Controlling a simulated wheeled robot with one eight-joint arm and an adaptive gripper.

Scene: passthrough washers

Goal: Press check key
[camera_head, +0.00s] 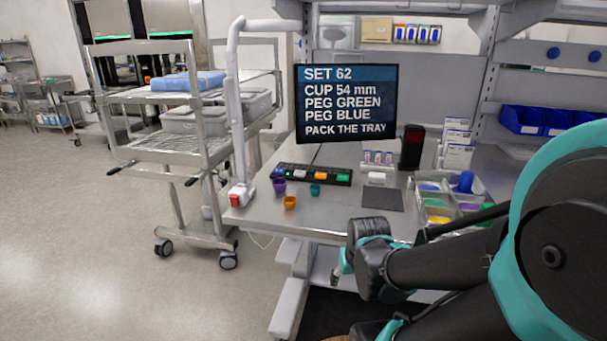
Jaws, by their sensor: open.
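A black key strip (312,174) lies on the steel bench, with an orange key (321,175), a green key (343,177) and some blue and white ones at its left. Any mark naming a check key is too small to read. A dark screen (346,103) above the bench reads SET 62, CUP 54 mm, PEG GREEN, PEG BLUE, PACK THE TRAY. My gripper (342,263) hangs in front of the bench edge, below and right of the strip, apart from it. It is open, small in view and partly hidden by my arm. I see nothing in it.
Purple (279,186), orange (290,202) and teal (314,190) cups stand in front of the strip. A red-topped white box (237,197) is at the bench's left corner. A divided tray (437,203) is right, partly behind my arm. A grey mat (382,199) lies between.

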